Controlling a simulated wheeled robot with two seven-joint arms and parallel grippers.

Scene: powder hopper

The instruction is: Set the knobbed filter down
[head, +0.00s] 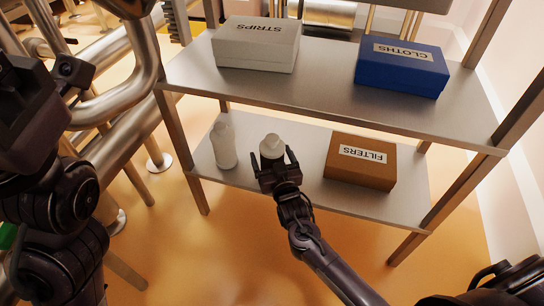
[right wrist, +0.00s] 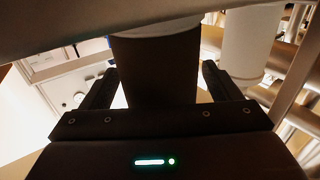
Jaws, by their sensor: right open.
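The knobbed filter (head: 272,146) stands upright on the lower shelf, with its white top showing above my right gripper (head: 275,163). In the right wrist view the filter (right wrist: 156,72) has a dark body and a pale upper part. My right gripper (right wrist: 160,85) is open, its two fingers on either side of the filter with gaps between. The gripper hides the filter's lower part in the head view. My left arm's dark end (head: 30,115) is at the left edge; its fingers cannot be made out.
A brown FILTERS box (head: 360,162) stands to the right. The upper shelf (head: 320,95) holds a white STRIPS box (head: 256,44) and a blue CLOTHS box (head: 402,67). Metal pipes (head: 125,110) stand at left.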

